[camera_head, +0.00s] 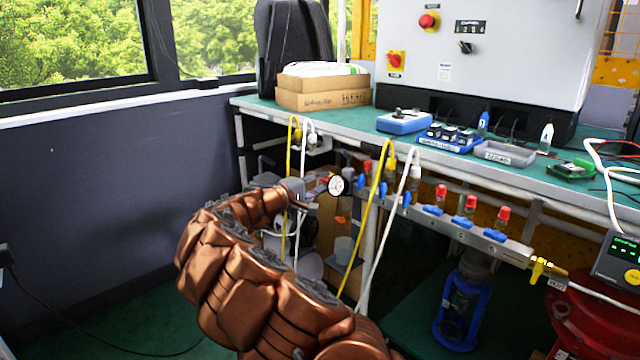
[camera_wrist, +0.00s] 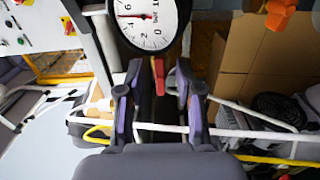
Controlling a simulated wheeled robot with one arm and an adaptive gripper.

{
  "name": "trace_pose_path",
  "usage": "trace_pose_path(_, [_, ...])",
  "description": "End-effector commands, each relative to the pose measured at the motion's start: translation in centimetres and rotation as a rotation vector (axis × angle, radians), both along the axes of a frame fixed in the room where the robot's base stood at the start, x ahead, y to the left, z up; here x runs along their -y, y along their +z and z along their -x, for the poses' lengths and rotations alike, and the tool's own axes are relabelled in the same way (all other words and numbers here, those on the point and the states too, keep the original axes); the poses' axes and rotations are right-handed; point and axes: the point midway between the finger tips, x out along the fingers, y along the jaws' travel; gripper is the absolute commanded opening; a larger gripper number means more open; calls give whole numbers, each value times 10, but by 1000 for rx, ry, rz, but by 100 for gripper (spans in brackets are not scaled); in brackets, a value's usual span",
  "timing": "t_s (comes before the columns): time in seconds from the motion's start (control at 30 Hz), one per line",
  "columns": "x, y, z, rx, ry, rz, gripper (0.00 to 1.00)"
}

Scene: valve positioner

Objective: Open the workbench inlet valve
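My gripper (camera_head: 291,192) is at the end of my copper-coloured arm, just left of the round white pressure gauge (camera_head: 336,186) on the workbench manifold. In the wrist view its two fingers (camera_wrist: 159,82) are apart, with a gap between them. A narrow red handle (camera_wrist: 158,68) shows in that gap, below the gauge (camera_wrist: 150,22); it looks beyond the fingertips, and I cannot tell whether they touch it. An orange handle (camera_head: 341,219) hangs below the gauge and also shows at the wrist view's top right (camera_wrist: 282,14). Which handle is the inlet valve is not readable.
The manifold rail (camera_head: 455,232) runs under the bench edge with several blue-handled, red-capped valves and a yellow valve (camera_head: 541,268) at its right end. Yellow and white hoses (camera_head: 374,225) hang close to my gripper. Cardboard boxes (camera_wrist: 262,55) stand behind.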

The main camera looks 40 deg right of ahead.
Motion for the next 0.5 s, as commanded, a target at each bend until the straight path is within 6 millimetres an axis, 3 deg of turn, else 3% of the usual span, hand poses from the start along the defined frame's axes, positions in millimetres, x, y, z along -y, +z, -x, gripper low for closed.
trace_pose_path(0.27, [-14,1,-2,1,3,1,35])
trace_pose_path(0.5, [-56,1,-2,1,3,2,35])
